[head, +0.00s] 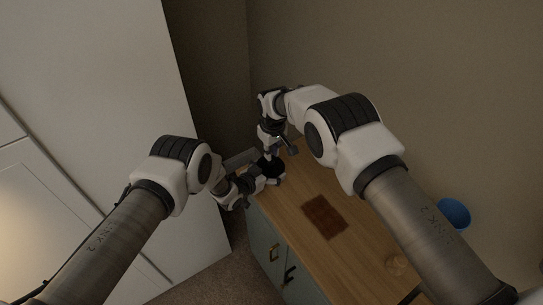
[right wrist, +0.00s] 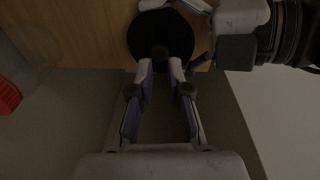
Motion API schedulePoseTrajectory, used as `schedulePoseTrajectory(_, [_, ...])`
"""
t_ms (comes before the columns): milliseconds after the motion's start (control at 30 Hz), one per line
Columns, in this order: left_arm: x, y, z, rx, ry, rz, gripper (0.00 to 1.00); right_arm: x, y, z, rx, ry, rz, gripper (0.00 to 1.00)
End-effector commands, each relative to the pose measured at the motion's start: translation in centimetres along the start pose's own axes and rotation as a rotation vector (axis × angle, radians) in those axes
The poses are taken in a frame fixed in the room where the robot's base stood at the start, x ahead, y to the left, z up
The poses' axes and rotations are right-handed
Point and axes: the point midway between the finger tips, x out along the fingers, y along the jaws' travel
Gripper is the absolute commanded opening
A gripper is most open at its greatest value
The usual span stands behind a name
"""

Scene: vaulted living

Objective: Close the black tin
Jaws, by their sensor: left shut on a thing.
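The black tin (head: 271,166) stands at the far left end of the wooden cabinet top, partly hidden by both grippers. The right wrist view shows its round black lid (right wrist: 145,32) from above, with a small dark knob (right wrist: 160,53) in the middle. I cannot tell whether the lid is fully seated. My left gripper (head: 268,180) is low beside the tin and shut on it; it also shows at the top edge in the right wrist view (right wrist: 203,8). My right gripper (head: 275,152) is above the tin, its fingertips (right wrist: 161,66) apart by the knob, with a gap between them.
A blue bowl-like item (head: 454,212) is at the right. A tall white cupboard (head: 90,70) stands to the left. A wall rises behind.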

Motion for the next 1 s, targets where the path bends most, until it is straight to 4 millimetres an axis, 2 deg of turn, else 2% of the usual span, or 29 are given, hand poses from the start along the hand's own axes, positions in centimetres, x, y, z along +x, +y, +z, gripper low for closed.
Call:
schedulePoseTrajectory(100, [0.0,0.0,0.0,0.0,0.0,0.0,0.29,-0.8,0.0,0.1,-0.001,-0.001,0.0,0.17])
schedulePoseTrajectory(300, [0.0,0.0,0.0,0.0,0.0,0.0,0.29,-0.8,0.0,0.0,-0.001,-0.001,0.0,0.17])
schedulePoseTrajectory(333, [0.0,0.0,0.0,0.0,0.0,0.0,1.0,-0.8,0.0,0.0,-0.001,-0.001,0.0,0.17])
schedulePoseTrajectory(733, [-0.3,0.0,0.0,-0.001,-0.001,0.0,1.0,-0.8,0.0,0.0,0.0,0.0,0.0,0.17])
schedulePoseTrajectory(867, [-1.6,-0.1,0.0,-0.002,-0.003,-0.001,1.0,-0.8,0.0,0.0,0.0,0.0,0.0,0.17])
schedulePoseTrajectory(1000, [-4.1,-0.1,0.1,-0.002,-0.003,-0.001,1.0,-0.8,0.0,0.0,0.0,0.0,0.0,0.17])
